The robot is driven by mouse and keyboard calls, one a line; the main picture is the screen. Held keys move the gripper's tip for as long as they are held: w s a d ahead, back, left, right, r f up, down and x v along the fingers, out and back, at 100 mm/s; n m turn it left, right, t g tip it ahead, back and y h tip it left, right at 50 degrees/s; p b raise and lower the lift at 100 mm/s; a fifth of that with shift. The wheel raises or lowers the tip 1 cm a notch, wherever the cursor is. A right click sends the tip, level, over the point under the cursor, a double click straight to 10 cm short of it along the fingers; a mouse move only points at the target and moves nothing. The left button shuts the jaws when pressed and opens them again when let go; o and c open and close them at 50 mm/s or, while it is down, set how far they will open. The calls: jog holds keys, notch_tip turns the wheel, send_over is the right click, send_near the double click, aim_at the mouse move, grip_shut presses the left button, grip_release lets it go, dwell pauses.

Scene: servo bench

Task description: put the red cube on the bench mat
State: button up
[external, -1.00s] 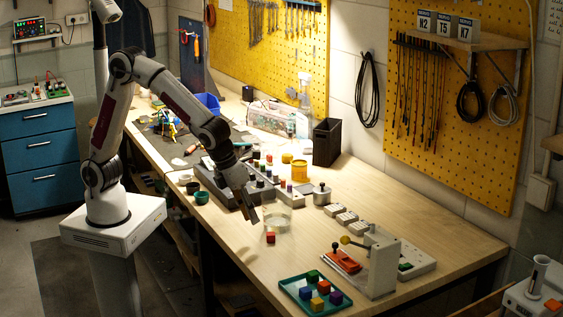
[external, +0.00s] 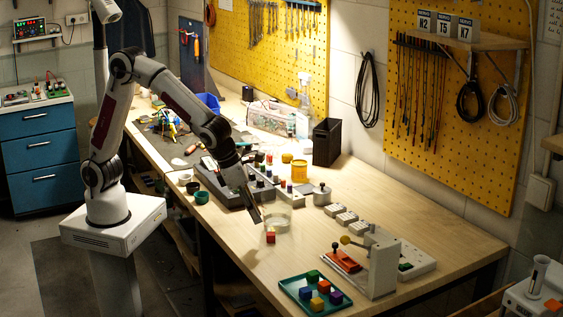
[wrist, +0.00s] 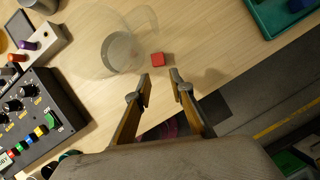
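A small red cube (external: 270,238) sits on the bare wood near the bench's front edge, just in front of a clear glass beaker. In the wrist view the red cube (wrist: 158,59) lies just beyond the fingertips, roughly in line with the gap between them. My gripper (external: 257,218) is above the bench, a little left of the cube. In the wrist view my gripper (wrist: 160,84) is open, with nothing between its fingers. A dark grey mat (external: 148,127) with tools and parts on it lies on the far left of the bench.
The clear beaker (wrist: 122,50) stands close to the cube. A control box (wrist: 35,112) is at the left. A green tray (external: 288,287) with several coloured cubes, one of them red, is at the front. A grey press (external: 382,268) stands right of it.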

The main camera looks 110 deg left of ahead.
aim_at(268, 233)
jog(key=shift+x, duration=1.2)
jog(key=shift+w+a+x, duration=0.1)
jog(key=shift+w+x, duration=0.05)
jog(key=shift+x, duration=1.15)
jog(key=shift+w+a+x, duration=0.1)
jog(key=shift+w+x, duration=0.05)
jog(key=shift+x, duration=1.2)
jog(key=shift+r, duration=0.2)
jog(key=c, duration=0.4)
jog(key=shift+d+r, duration=0.1)
jog(key=shift+r, duration=0.05)
